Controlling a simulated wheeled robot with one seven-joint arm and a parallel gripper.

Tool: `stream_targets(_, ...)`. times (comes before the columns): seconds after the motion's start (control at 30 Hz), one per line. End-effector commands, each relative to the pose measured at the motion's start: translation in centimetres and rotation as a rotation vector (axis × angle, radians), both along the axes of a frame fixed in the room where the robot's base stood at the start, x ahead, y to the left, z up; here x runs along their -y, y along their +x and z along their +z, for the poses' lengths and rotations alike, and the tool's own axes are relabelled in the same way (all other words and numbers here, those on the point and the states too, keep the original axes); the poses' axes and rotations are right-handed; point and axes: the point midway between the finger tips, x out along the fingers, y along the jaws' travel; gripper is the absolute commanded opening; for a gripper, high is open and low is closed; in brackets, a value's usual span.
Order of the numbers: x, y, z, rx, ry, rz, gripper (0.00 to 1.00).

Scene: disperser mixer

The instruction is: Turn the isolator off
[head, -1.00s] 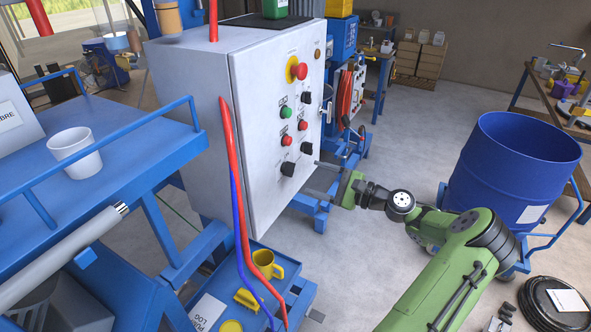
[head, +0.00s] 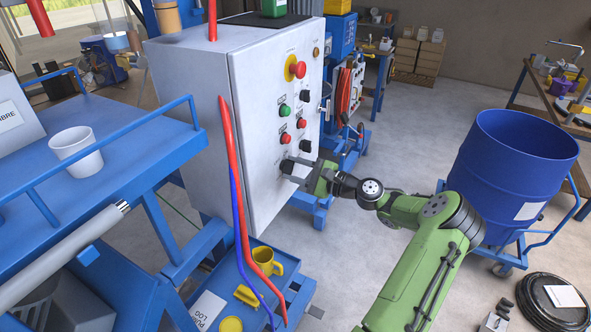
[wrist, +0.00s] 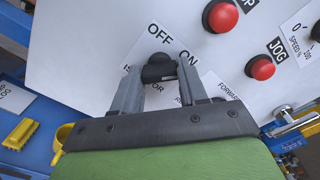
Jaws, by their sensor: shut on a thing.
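The isolator knob (wrist: 158,66) is a black rotary switch on the white panel, with OFF, ON and ISOLATOR lettering around it. In the head view the knob (head: 287,167) is the lowest control on the cabinet door. My gripper (wrist: 159,74) has one finger on each side of the knob and is shut on it. In the head view my gripper (head: 296,170) reaches the door from the right. The fingers and gripper body cover part of the label, and I cannot tell clearly which way the knob points.
Red buttons (wrist: 221,15) and a JOG button (wrist: 262,67) sit near the knob. A red emergency stop (head: 298,69) is higher on the door. Red and blue hoses (head: 240,190) hang in front of the cabinet (head: 190,130). A blue drum (head: 515,160) stands at the right.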

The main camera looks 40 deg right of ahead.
Motion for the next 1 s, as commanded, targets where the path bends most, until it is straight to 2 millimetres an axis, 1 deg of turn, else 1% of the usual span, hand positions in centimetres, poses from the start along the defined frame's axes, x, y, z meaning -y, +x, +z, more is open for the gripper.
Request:
stream_targets(0.27, 0.0, -0.01, -0.07, 0.009, -0.027, 0.001, 0.12)
stream_targets(0.47, 0.01, 0.0, -0.23, 0.039, -0.114, 0.0, 0.12)
stream_targets(0.67, -0.04, 0.02, -0.33, 0.094, -0.268, 0.001, 0.12)
stream_targets(1.0, 0.0, 0.01, -0.43, 0.203, -0.573, 0.0, 0.12)
